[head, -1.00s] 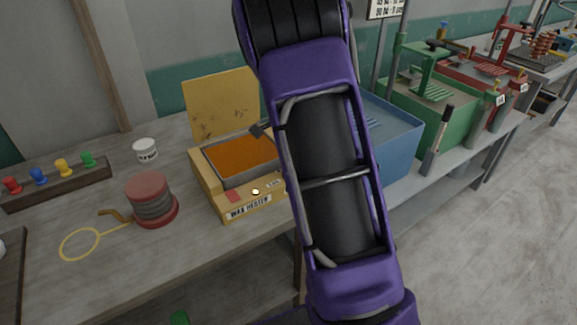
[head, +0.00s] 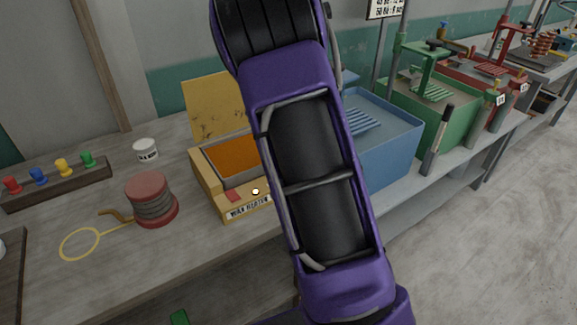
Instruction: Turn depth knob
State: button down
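I cannot make out a part that is clearly marked as the depth knob. A small round white knob (head: 255,191) shows on the front of the yellow wax heater (head: 208,187), left of my arm. A green press (head: 430,92) and a red press (head: 490,68) stand on the right-hand bench, with too little detail to tell their knobs apart. My purple arm crosses the middle of the view and hides part of the heater and the blue bin (head: 395,140). My gripper is not in view.
The wax heater's lid (head: 212,105) stands open over orange wax (head: 230,155). A red-topped spool (head: 150,200), a white jar (head: 145,150) and a rack of coloured pegs (head: 60,183) are on the left bench. The floor at right is clear.

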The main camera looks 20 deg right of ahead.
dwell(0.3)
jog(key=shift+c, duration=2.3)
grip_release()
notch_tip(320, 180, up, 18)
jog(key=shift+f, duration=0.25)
